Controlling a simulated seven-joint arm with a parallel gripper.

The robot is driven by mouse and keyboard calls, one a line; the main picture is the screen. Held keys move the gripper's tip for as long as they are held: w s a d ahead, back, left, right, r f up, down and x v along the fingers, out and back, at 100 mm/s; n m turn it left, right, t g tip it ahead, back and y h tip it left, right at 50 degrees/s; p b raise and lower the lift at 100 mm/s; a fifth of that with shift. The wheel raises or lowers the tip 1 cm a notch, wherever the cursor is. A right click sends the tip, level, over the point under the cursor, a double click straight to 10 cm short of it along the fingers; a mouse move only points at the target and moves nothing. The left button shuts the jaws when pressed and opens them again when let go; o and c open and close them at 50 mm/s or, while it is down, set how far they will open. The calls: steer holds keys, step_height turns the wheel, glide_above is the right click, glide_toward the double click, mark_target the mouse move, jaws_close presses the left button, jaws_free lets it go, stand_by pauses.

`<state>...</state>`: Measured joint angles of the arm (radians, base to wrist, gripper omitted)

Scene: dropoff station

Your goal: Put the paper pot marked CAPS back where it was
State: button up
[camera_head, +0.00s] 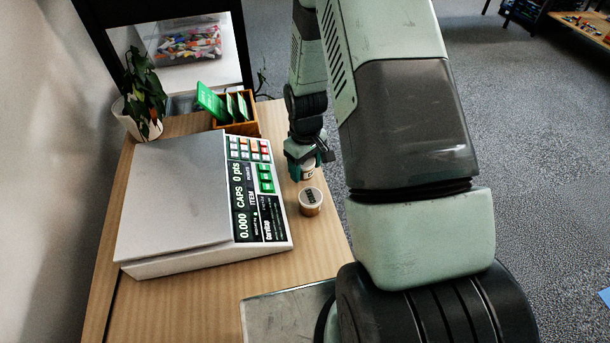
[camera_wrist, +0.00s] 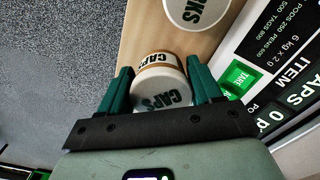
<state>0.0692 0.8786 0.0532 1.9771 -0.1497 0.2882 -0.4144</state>
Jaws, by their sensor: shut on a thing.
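The paper pot marked CAPS (camera_wrist: 160,88) is white with a brown band and sits between the two green fingers of my gripper (camera_wrist: 160,90) in the wrist view. In the head view my gripper (camera_head: 308,160) is shut on this pot (camera_head: 307,173), at the table's right side beyond the scale. The fingers hide part of it. I cannot tell whether the pot touches the table.
A white scale (camera_head: 180,195) fills the table's middle, its display reading CAPS, 0 pts and 0.000. Behind it are a wooden card holder (camera_head: 240,127) and a potted plant (camera_head: 143,100). A metal plate (camera_head: 285,315) lies at the near edge. Bare wood (camera_head: 205,292) shows in front of the scale.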

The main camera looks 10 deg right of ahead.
mark_target(305, 176)
steer(key=shift+f, duration=1.95)
steer(key=shift+f, duration=0.1)
steer(key=o, duration=1.2)
steer(key=shift+c, duration=0.2)
